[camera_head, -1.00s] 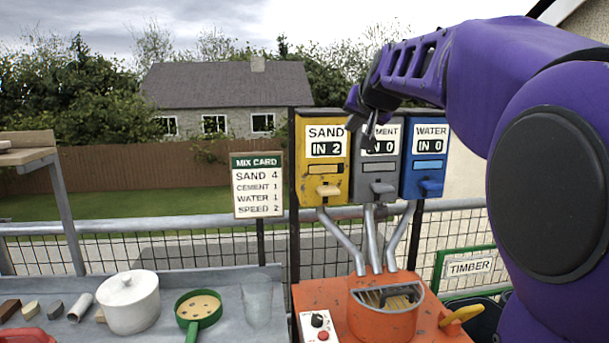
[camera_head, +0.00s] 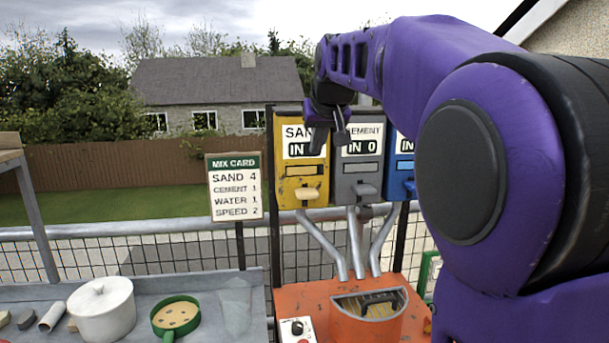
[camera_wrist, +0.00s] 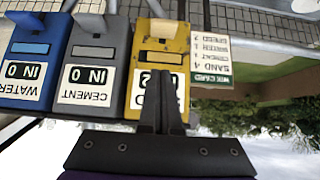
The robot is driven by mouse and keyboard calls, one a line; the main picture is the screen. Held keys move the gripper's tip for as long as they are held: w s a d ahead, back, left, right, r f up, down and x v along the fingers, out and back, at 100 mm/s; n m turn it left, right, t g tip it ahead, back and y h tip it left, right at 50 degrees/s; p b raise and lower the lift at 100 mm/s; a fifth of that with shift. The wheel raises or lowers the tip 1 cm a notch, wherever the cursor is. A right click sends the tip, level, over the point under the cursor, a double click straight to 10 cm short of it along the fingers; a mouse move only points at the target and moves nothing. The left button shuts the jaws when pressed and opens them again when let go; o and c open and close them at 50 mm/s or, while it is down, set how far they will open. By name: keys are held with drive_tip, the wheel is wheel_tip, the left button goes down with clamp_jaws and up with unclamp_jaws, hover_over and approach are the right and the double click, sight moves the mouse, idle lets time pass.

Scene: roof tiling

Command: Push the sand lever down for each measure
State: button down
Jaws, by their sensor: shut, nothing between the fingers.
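The yellow sand dispenser (camera_head: 289,190) hangs left of the grey cement one. Its pale lever (camera_head: 307,194) sticks out at the bottom front; in the upside-down wrist view the lever (camera_wrist: 156,8) is at the top edge. My gripper (camera_head: 331,148) is shut and empty, in front of the upper part of the sand and cement boxes, above the lever and apart from it. In the wrist view the closed fingers (camera_wrist: 161,78) partly cover the sand label and readout. The sand number is hidden in the head view.
The cement dispenser (camera_head: 356,180) reads IN 0. The blue water dispenser (camera_wrist: 34,50) also reads IN 0. The mix card (camera_head: 235,187) at left reads SAND 4, CEMENT 1, WATER 1, SPEED 2. Metal chutes lead to the orange mixer (camera_head: 366,325) below. A white pot (camera_head: 103,312) stands on the bench.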

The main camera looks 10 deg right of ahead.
hover_over(310, 197)
wheel_tip(310, 197, down, 7)
wheel_tip(310, 197, down, 3)
drive_tip(key=shift+f, duration=0.5)
drive_tip(key=shift+f+b, duration=1.1)
drive_tip(key=shift+f, duration=0.8)
